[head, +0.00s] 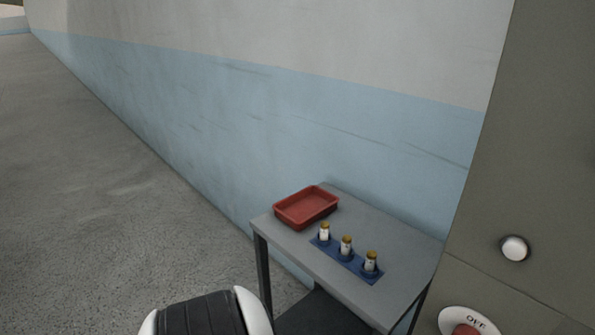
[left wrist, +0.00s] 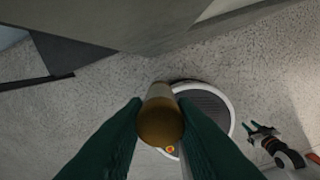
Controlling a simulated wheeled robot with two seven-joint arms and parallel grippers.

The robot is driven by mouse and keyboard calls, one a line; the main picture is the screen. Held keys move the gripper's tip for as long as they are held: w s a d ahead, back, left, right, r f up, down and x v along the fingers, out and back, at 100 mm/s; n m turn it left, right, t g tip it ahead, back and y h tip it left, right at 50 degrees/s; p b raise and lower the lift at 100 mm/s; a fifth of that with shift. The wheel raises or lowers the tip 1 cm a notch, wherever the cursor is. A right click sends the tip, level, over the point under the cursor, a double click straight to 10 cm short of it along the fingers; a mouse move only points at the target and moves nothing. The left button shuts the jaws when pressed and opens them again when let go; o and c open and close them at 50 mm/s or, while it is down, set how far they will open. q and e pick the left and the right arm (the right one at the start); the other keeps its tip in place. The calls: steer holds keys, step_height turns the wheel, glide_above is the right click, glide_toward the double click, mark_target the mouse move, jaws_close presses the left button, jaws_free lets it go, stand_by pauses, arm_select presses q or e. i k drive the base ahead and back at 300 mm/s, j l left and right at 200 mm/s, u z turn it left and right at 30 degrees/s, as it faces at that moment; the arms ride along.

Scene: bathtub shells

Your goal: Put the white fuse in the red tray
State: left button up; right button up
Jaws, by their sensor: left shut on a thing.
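The red tray (head: 306,207) sits at the far left end of the grey table, and its visible inside looks empty. Three pale fuses with brass-coloured caps stand upright in a blue holder on the table: the nearest to the tray (head: 325,232), a middle one (head: 346,246) and a right one (head: 371,262). In the left wrist view my left gripper (left wrist: 161,118) is shut on a cylindrical fuse (left wrist: 161,125) with a brass cap; its body is mostly hidden, so its colour is unclear. My right gripper (left wrist: 262,132) shows small at the lower right, its jaws unclear.
The grey table (head: 385,235) stands against a blue and white wall (head: 250,110). A large grey-brown cabinet (head: 530,150) with a white knob and an OFF button rises close on the right. The floor (head: 110,190) to the left is clear.

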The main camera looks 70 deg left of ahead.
mark_target(306, 210)
steer(key=k+j, duration=0.1)
steer(key=j, duration=0.3)
steer(key=j+z, duration=0.1)
steer(key=j, duration=0.3)
steer(key=k+j, duration=0.15)
steer(key=j, duration=0.25)
steer(key=k+j+z, duration=0.1)
steer(key=j, duration=0.3)
steer(key=k+j, duration=0.1)
steer(key=j, duration=0.25)
steer(key=k+j, duration=0.1)
steer(key=j, duration=0.3)
steer(key=k+j+z, duration=0.1)
steer(key=j, duration=0.3)
